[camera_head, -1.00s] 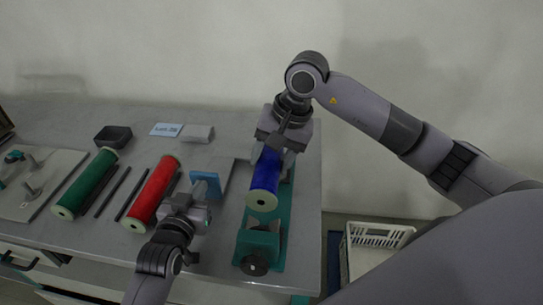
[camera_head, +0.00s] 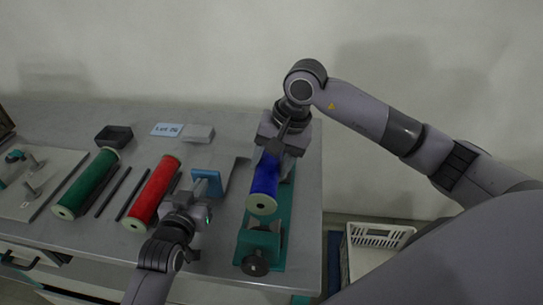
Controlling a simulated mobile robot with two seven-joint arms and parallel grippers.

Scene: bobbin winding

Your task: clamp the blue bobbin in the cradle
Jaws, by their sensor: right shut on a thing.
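The blue bobbin (camera_head: 264,185), with a pale end face towards me, is in the grip of my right gripper (camera_head: 270,152), which is shut on its far part from above. The bobbin is over the green cradle (camera_head: 284,212); I cannot tell whether it rests in it. The cradle's near block (camera_head: 258,243) has a dark round knob (camera_head: 255,265) at the front. My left gripper (camera_head: 206,196) is low over the table, left of the cradle, beside a blue block on a grey bracket (camera_head: 207,180). Its fingers are too small to read.
A red bobbin (camera_head: 153,194) and a green bobbin (camera_head: 86,184) lie to the left with dark rods (camera_head: 113,192) between them. A dark tray (camera_head: 113,136), a label card (camera_head: 166,129) and a grey block (camera_head: 199,133) stand behind. A white crate (camera_head: 375,240) is off the table's right edge.

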